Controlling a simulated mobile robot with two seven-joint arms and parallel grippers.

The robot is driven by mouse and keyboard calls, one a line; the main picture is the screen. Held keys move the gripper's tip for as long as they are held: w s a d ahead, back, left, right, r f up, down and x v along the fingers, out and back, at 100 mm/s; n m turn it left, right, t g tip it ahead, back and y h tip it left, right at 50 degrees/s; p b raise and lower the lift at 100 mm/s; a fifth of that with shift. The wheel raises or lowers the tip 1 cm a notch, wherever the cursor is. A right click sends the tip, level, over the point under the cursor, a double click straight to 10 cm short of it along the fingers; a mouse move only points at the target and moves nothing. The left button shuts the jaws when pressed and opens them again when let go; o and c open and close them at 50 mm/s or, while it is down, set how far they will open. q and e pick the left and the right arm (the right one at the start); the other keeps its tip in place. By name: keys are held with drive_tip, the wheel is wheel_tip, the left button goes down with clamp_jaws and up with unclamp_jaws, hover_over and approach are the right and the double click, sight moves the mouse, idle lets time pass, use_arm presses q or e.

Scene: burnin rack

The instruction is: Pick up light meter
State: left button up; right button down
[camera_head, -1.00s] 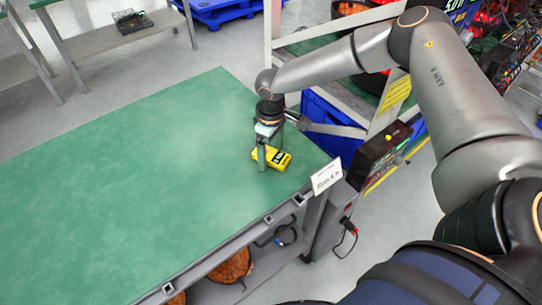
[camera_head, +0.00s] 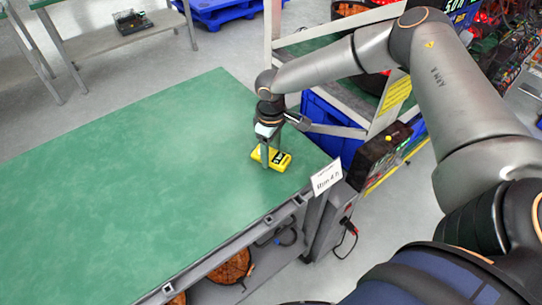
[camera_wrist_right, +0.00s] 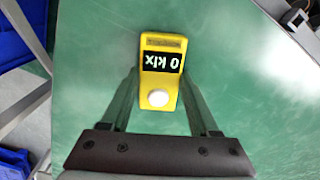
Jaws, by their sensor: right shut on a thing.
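The light meter (camera_head: 283,161) is a yellow box with a dark display, near the right corner of the green table (camera_head: 130,180). In the right wrist view the light meter (camera_wrist_right: 162,65) shows a display reading "0 klx" and a round white sensor dome. My right gripper (camera_head: 267,158) points down at the table with its fingers on either side of the meter. In the wrist view the right gripper (camera_wrist_right: 160,92) has one finger along each long side of the meter, shut on it. The meter appears at table level; whether it is lifted cannot be told. My left gripper is not in view.
A white label card (camera_head: 326,177) stands at the table's near right corner. A dark box with a yellow knob (camera_head: 384,152) is beyond the right edge, near a blue bin (camera_head: 325,112) and a metal rack. Most of the tabletop is clear.

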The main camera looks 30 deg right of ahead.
sight(271, 154)
drive_tip(key=shift+r, duration=0.45)
wheel_tip(271, 154, up, 2)
drive_tip(key=shift+r+p, duration=0.2)
drive_tip(key=shift+p, duration=0.1)
drive_tip(key=s+a+r+p, duration=0.2)
drive_tip(key=s+a+r, duration=0.1)
drive_tip(key=s+r, duration=0.9)
drive_tip(key=w+a+r+m+p, duration=0.1)
drive_tip(key=a+m+p, duration=0.1)
drive_tip(key=a+m, duration=0.3)
drive_tip(key=shift+a+r, duration=0.3)
drive_tip(key=shift+a, duration=0.65)
drive_tip(key=shift+d, duration=0.1)
